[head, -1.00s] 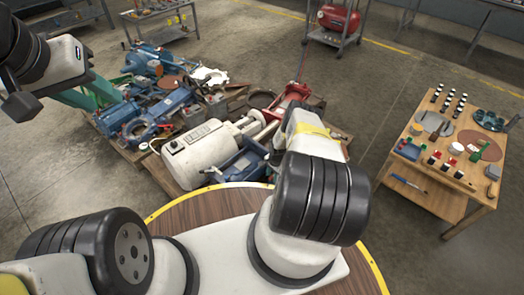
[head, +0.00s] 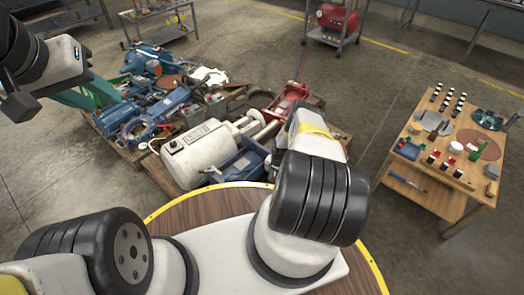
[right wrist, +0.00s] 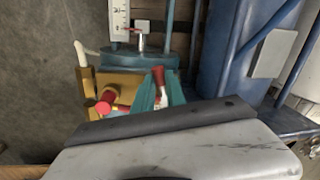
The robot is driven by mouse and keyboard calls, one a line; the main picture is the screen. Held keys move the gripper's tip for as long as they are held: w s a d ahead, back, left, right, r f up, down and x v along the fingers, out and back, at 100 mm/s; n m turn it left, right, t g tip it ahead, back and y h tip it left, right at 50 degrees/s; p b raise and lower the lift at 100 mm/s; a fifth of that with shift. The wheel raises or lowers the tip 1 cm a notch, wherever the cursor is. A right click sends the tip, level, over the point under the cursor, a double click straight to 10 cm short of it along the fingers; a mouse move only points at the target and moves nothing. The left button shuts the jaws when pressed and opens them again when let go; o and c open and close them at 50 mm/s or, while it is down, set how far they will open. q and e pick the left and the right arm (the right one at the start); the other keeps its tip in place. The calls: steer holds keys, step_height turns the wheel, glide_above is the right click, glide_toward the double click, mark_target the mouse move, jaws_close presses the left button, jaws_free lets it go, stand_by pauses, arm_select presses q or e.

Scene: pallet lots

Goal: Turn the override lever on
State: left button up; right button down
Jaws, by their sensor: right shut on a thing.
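In the right wrist view, a small lever with a red handle (right wrist: 159,77) stands upright between the two teal fingers of my right gripper (right wrist: 160,92). The fingers are shut on the handle. The lever's base and any on/off marking are hidden by the gripper and its grey housing. In the head view, my right forearm and wrist hide the right gripper and the lever. My left gripper (head: 92,96) is at the upper left, near the pallet, away from the lever; whether its jaws are open cannot be made out.
Blue metalwork (right wrist: 235,55) stands close on the right. In the head view, a wooden bench (head: 455,185) with small parts stands right.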

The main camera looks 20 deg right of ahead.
steer(key=n, duration=0.2)
steer(key=d+n, duration=0.1)
steer(key=s+n, duration=0.1)
steer(key=n, duration=0.1)
steer(key=shift+d+n+g, duration=0.45)
steer(key=shift+d+n, duration=0.2)
steer(key=shift+n, duration=0.75)
steer(key=shift+d+n+g, duration=0.15)
steer(key=shift+d+n, duration=0.2)
steer(key=shift+n, duration=0.75)
steer(key=shift+d, duration=0.1)
steer(key=c, duration=1.4)
jaws_free()
steer(key=shift+o, duration=0.2)
step_height(320, 180, up, 8)
steer(key=shift+d+f, duration=0.15)
steer(key=shift+d, duration=0.3)
steer(key=shift+w, duration=0.15)
